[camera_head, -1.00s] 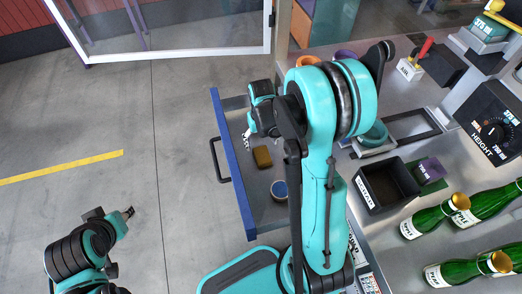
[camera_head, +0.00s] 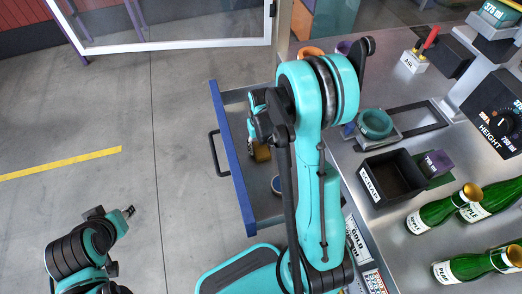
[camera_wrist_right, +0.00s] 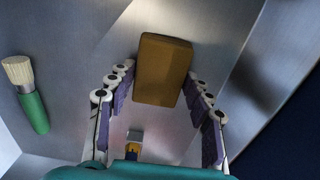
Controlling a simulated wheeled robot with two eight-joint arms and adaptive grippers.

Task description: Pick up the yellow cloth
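A brownish-yellow, block-shaped piece, the only thing here that looks like the yellow cloth (camera_head: 262,153), lies in the open drawer. In the right wrist view the cloth (camera_wrist_right: 163,70) lies at and between the fingertips. My right gripper (camera_wrist_right: 160,78) is open, with a finger on each side of the cloth; I cannot tell whether they touch it. In the head view my right gripper (camera_head: 253,135) is over the drawer and partly covers the cloth. My left gripper (camera_head: 129,211) hangs over the floor at lower left, apart from everything; its opening is too small to tell.
The blue-fronted drawer (camera_head: 231,165) also holds a small round container (camera_head: 276,185), partly behind my arm. A green-handled brush (camera_wrist_right: 30,100) lies left of the fingers. On the counter are a black bin (camera_head: 390,180), a teal ring (camera_head: 375,123) and several green bottles (camera_head: 436,213).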

